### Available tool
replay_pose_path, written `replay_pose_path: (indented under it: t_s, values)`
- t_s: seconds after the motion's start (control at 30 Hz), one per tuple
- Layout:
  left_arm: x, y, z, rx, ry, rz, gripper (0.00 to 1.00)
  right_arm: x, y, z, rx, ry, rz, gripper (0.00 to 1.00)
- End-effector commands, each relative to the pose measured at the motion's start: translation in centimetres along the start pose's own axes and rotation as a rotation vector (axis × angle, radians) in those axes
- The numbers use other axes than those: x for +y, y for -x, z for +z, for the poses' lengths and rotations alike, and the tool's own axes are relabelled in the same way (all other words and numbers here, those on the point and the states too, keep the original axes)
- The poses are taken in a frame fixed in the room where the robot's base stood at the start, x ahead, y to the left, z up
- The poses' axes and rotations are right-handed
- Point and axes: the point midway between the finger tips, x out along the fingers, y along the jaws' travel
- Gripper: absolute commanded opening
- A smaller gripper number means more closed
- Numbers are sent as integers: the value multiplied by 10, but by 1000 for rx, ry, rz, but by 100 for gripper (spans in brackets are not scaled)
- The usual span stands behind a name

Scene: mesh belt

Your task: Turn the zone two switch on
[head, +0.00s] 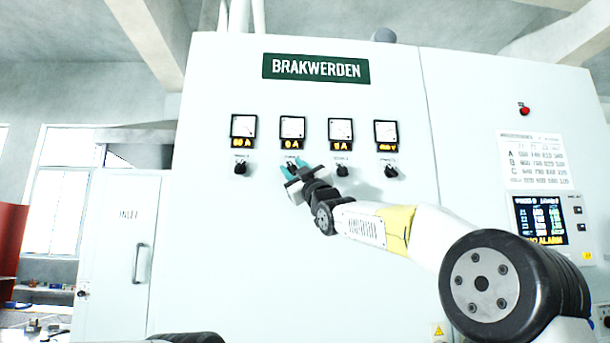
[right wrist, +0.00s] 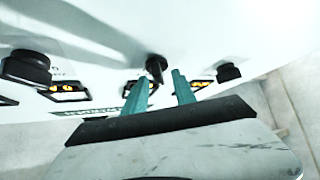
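The second switch from the left (head: 291,161), under the meter reading 0 A (head: 292,129), is mostly covered by my right gripper (head: 295,168); its small label is too blurred to read fully. In the right wrist view a black knob (right wrist: 156,64) shows between and just beyond the tips of the two teal fingers (right wrist: 160,82). The fingers are apart, and I see no contact with the knob. Whether the knob is turned is hard to tell. My left gripper is not in view.
Neighbouring knobs stand at left (head: 241,168), right (head: 342,170) and far right (head: 391,171), each under a meter. The cabinet (head: 220,230) carries a BRAKWERDEN sign (head: 316,68), a red lamp (head: 524,109) and a screen (head: 540,220). My right arm crosses its lower right.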

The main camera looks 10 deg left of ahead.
Motion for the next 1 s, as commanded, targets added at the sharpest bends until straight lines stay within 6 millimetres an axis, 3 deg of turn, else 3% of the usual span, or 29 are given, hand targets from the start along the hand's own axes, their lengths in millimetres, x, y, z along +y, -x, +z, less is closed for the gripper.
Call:
replay_pose_path:
  t_s: [0.13,0.3,0.67,1.0]
  values:
    - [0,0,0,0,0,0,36,0,0,0,0,0,0,31]
    - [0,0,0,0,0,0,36,0,0,0,0,0,0,0]
    - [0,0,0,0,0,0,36,-2,0,0,0,-32,28,0]
    - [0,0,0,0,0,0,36,-4,0,-1,0,-195,188,0]
